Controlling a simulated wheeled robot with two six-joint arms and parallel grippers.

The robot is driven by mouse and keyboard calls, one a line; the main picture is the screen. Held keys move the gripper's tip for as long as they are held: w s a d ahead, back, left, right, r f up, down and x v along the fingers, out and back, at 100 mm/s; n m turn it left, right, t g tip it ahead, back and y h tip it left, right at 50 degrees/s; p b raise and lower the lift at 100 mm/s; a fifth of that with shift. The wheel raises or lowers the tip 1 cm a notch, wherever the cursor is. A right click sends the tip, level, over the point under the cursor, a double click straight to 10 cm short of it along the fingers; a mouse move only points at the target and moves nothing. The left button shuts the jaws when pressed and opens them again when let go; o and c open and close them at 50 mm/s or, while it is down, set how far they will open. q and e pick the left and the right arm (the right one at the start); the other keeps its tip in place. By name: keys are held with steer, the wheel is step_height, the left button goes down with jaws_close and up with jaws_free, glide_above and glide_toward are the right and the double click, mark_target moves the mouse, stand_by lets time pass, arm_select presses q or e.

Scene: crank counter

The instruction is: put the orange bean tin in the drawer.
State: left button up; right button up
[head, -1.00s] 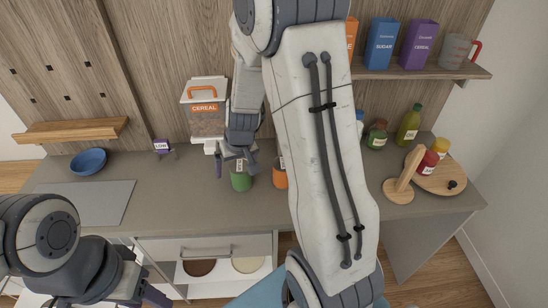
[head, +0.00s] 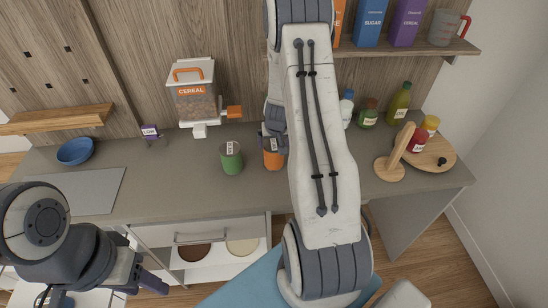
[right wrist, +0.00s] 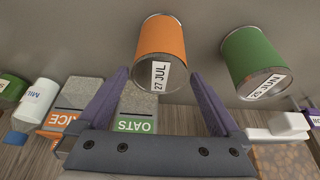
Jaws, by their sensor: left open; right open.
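The orange bean tin (head: 273,159) stands on the counter, partly hidden by my right arm in the head view. In the right wrist view the orange tin (right wrist: 162,48), labelled "27 JUL", shows between and just beyond the fingertips of my right gripper (right wrist: 160,76). That gripper is open, with a finger to each side of the tin and no visible grip. My left gripper (head: 100,290) is open and empty at the lower left, away from the counter items. The drawer front with its bar handle (head: 204,238) is below the counter; it looks shut.
A green tin (head: 231,158), labelled "25 JUN" in the wrist view, stands left of the orange tin. A cereal dispenser (head: 192,95) is behind them. Bottles, jars and a wooden stand (head: 390,170) are to the right. Brown and cream discs (head: 242,246) show under the handle.

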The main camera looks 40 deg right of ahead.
mark_target(274, 145)
steer(key=b+x, duration=0.1)
steer(key=x, duration=0.2)
steer(key=shift+f, duration=0.3)
steer(key=shift+r, duration=0.1)
jaws_close()
steer(key=shift+r, duration=0.15)
step_height(274, 145, up, 3)
steer(key=p, duration=0.3)
steer(key=shift+r, duration=0.1)
steer(key=shift+r+p, duration=0.45)
steer(key=shift+p, duration=0.1)
steer(key=s+d+r+b, duration=0.6)
steer(key=s+d+b, duration=0.1)
steer(key=s+d, duration=0.1)
steer(key=shift+s+r, duration=0.3)
steer(key=shift+r, duration=0.05)
